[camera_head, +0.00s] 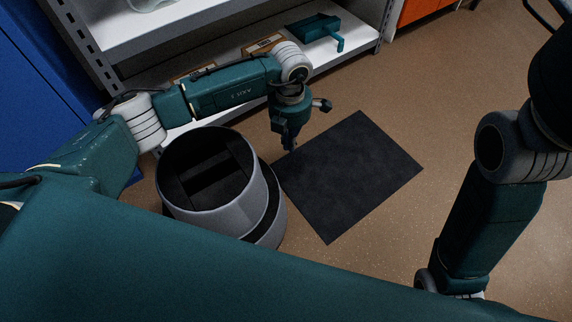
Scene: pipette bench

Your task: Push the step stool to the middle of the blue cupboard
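The step stool (224,216) is a round, tapered grey drum with a dark top and a black band low down. It stands upright on the floor, left of the middle, with its lower front partly hidden by my own body. The blue cupboard (38,88) is at the far left, cut by the picture edge and partly hidden by my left arm. My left gripper (291,147) points down, beyond and to the right of the stool, and appears apart from it. I cannot tell how its fingers stand. My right arm is at the right; its gripper is out of sight.
A black mat (352,176) lies on the floor right of the stool. A white shelf unit (150,30) stands behind my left arm, with a teal object (314,27) on its lower shelf. An orange cabinet (420,9) is at the back. Floor at the right is clear.

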